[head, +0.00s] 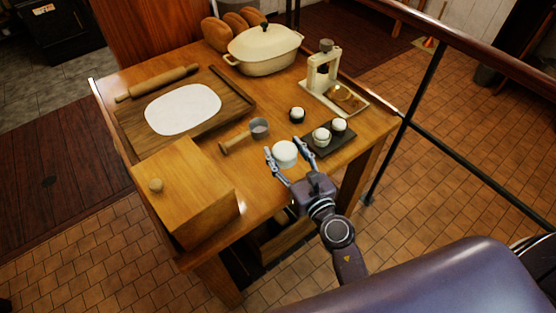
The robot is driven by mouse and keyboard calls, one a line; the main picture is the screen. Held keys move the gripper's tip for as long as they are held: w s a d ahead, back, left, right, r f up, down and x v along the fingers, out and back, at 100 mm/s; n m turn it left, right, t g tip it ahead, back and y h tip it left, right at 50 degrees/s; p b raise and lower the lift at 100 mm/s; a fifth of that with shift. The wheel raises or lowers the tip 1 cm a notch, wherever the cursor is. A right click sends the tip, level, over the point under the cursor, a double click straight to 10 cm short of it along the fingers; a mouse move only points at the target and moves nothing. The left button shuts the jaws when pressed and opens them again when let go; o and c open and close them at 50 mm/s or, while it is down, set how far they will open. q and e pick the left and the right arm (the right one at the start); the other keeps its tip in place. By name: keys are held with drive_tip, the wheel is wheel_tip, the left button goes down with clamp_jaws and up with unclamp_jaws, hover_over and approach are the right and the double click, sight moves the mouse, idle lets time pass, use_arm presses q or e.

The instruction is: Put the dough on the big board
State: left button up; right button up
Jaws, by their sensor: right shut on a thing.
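My right gripper (284,157) reaches in over the table's right front part, its two fingers shut on a round white piece of dough (285,150). Whether the dough touches the table is hard to tell. The big wooden board (237,100) lies at the table's left back, to the left of and beyond the gripper. A flat white oval sheet (183,109) covers much of it, and a rolling pin (157,83) lies along its back edge. My left gripper is not in view.
A metal scoop (259,127) lies between gripper and board. A wooden box (185,190), cream pot (264,52), press (322,75) and bread loaves (216,34) surround them.

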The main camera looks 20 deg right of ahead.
drive_tip(key=shift+y, duration=0.3)
drive_tip(key=w, duration=0.5)
drive_tip(key=shift+w+r+p, duration=0.2)
drive_tip(key=shift+w+p, duration=0.15)
wheel_tip(320, 180, down, 10)
drive_tip(key=b, duration=0.7)
drive_tip(key=shift+r+b, duration=0.15)
drive_tip(key=shift+b, duration=0.2)
drive_tip(key=shift+a+f, duration=0.1)
drive_tip(key=shift+f, duration=0.1)
drive_tip(key=o, duration=1.3)
